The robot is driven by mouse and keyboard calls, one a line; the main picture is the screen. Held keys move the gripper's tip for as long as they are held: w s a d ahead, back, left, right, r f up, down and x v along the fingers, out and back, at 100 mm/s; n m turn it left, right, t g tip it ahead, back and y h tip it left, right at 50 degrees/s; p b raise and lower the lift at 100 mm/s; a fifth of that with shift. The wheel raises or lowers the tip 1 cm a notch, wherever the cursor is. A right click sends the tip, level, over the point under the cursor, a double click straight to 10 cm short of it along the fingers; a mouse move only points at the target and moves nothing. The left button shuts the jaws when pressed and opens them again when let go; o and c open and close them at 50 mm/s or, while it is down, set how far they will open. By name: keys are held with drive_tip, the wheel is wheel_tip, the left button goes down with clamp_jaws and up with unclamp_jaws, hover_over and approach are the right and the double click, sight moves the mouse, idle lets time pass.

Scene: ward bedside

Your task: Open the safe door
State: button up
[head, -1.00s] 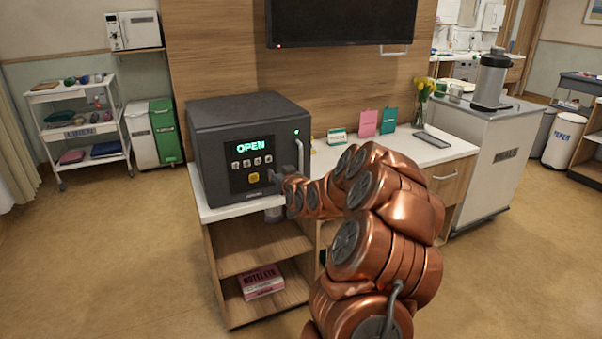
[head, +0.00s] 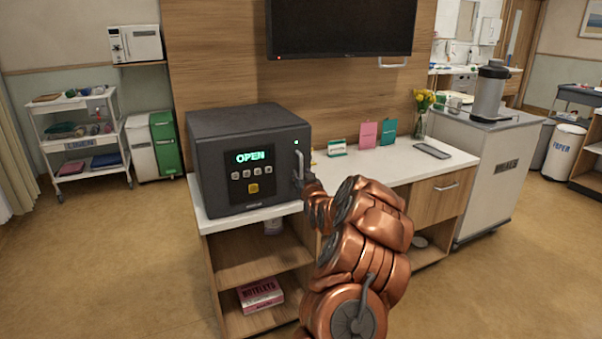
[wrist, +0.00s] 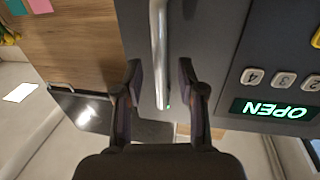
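The dark grey safe (head: 222,170) stands on the white counter, its door shut, with a green "OPEN" display (head: 250,157) and a keypad on its front. A vertical silver handle (head: 298,163) is at the right side of the door. In the wrist view the handle (wrist: 158,50) runs down between the two fingers of my gripper (wrist: 161,88). The fingers are apart, one on each side of the handle, with a gap on both sides. In the head view my arm partly hides the gripper, just at the handle's lower end.
The white counter (head: 455,160) carries a small box, pink and teal cards (head: 368,135), a flower vase and a dark flat device. An open shelf below holds a pink box (head: 260,295). The floor left of the counter is clear.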

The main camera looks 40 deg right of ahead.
drive_tip(key=shift+x, duration=1.15)
clamp_jaws()
